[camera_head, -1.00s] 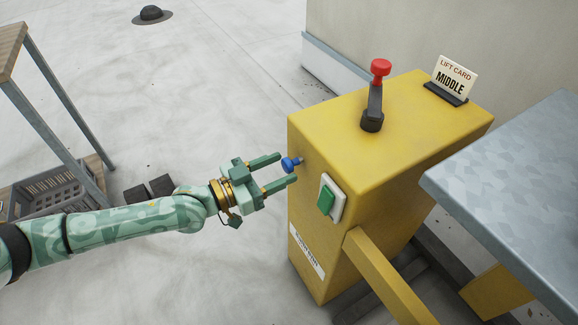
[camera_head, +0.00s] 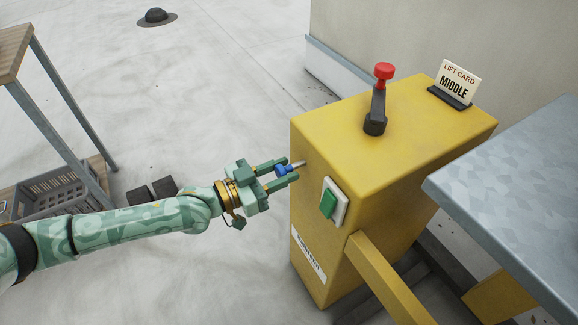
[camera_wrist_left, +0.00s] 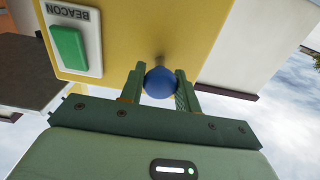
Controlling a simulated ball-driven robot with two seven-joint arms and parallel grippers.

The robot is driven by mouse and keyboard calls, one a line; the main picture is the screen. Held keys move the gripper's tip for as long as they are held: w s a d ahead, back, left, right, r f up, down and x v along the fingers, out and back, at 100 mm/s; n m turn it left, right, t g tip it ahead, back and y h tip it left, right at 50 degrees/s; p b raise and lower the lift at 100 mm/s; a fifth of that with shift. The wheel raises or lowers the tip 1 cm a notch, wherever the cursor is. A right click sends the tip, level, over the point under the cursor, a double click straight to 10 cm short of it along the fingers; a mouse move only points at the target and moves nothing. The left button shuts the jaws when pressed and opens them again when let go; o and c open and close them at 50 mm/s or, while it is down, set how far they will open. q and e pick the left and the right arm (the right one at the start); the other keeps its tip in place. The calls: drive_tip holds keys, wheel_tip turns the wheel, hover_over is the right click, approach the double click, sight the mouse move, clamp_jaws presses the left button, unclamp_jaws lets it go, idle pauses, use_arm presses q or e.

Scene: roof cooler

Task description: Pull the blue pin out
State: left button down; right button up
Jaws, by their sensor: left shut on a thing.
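The blue pin (camera_head: 281,169) has a round blue head and a thin metal shaft that points at the left face of the yellow box (camera_head: 400,125). My left gripper (camera_head: 288,171) is shut on the blue head, with one finger on each side. The shaft's tip shows close to the box face in the head view; I cannot tell whether it still touches the hole. In the left wrist view the blue head (camera_wrist_left: 160,83) sits between the two fingers, in front of the yellow face. My right gripper is not in view.
A red-knobbed lever (camera_head: 377,105) and a "LIFT CARD MIDDLE" sign (camera_head: 454,84) stand on the box. A green button (camera_head: 328,204) is on its front. A grey metal platform (camera_head: 510,190) is at right. A shelf with a grey crate (camera_head: 65,195) is at left.

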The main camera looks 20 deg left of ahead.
use_arm(q)
drive_tip(key=shift+s+a, duration=0.45)
drive_tip(key=shift+s, duration=0.15)
drive_tip(key=shift+f, duration=0.15)
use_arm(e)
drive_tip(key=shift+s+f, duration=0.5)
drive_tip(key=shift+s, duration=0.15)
use_arm(q)
drive_tip(key=c, duration=1.1)
unclamp_jaws()
drive_tip(key=shift+s+a, duration=0.1)
drive_tip(key=shift+o, duration=0.2)
drive_tip(key=shift+a, duration=0.1)
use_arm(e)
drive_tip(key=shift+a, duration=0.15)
